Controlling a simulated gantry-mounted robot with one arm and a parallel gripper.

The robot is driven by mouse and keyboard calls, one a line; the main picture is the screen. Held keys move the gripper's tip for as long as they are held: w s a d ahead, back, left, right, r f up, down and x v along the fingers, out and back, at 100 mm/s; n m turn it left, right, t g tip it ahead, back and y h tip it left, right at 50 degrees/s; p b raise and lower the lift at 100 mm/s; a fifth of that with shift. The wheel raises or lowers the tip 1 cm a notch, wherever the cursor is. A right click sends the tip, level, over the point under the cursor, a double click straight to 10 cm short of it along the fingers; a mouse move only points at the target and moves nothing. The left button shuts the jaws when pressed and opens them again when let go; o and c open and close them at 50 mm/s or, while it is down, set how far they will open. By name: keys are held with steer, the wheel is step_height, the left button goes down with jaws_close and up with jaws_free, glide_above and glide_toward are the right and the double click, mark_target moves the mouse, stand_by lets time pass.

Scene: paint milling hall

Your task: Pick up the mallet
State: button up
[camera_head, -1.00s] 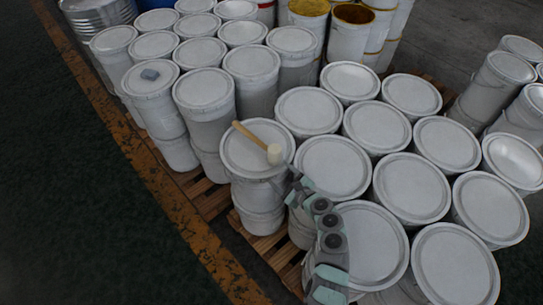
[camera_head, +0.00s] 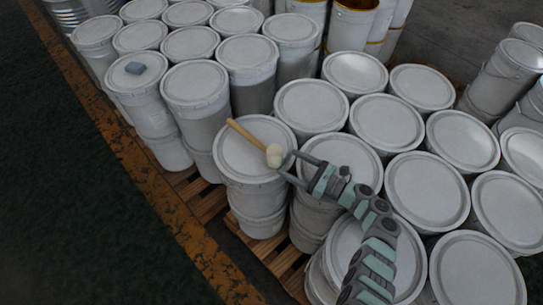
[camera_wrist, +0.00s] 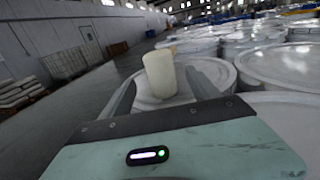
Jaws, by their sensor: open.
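The mallet has a wooden handle (camera_head: 247,134) and a pale, cream head (camera_head: 274,155). It lies on the lid of a white bucket (camera_head: 240,160) at the near corner of a stack. The handle points to the upper left in the head view. My gripper (camera_head: 284,163) is open, with its fingers reaching from the right toward the mallet head. In the wrist view, the pale head (camera_wrist: 159,74) stands between and beyond the two spread fingers of my gripper (camera_wrist: 158,90). I cannot tell whether a finger touches the head.
White lidded buckets crowd around on wooden pallets (camera_head: 205,200). Open yellow-stained buckets (camera_head: 355,20) stand at the back. An orange floor line (camera_head: 165,185) and clear dark floor run at the left.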

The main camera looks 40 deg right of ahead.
mark_target(273, 155)
steer(key=x, duration=0.7)
steer(key=shift+w+a+f+b, duration=0.15)
steer(key=shift+w+b, duration=0.15)
steer(key=shift+b, duration=0.1)
jaws_close()
stand_by(0.4)
